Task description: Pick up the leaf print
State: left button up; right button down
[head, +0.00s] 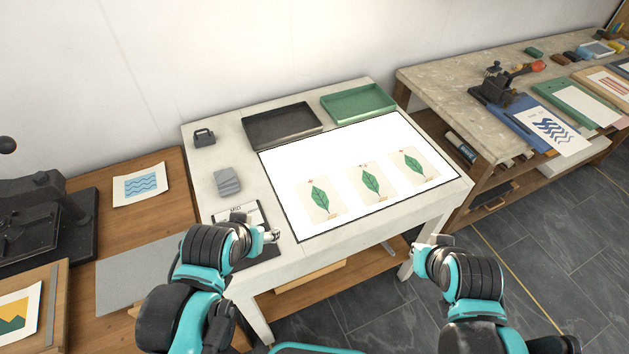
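Three leaf prints lie in a row on a bright white panel (300,160) set in the middle table. Each is a cream sheet with a green leaf and a small red mark near its top: a left one (334,188), a middle one (381,175) and a right one (427,164). My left gripper (273,236) is at the table's front left, beside a clipboard and apart from the prints. My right gripper (416,248) is off the table's front right edge, apart from the prints. Both grippers are small and partly hidden by my wrists, so their opening is unclear.
A black tray (283,133) and a green tray (358,108) stand behind the panel. A grey block (227,182), a dark weight (204,138) and a clipboard (238,213) are at its left. Side benches hold a press and other prints.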

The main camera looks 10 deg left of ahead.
aim_at(370, 182)
jog(key=i+l+z, duration=0.1)
jog(key=z, duration=0.25)
jog(key=i+l+z, duration=0.15)
jog(key=l+z, duration=0.2)
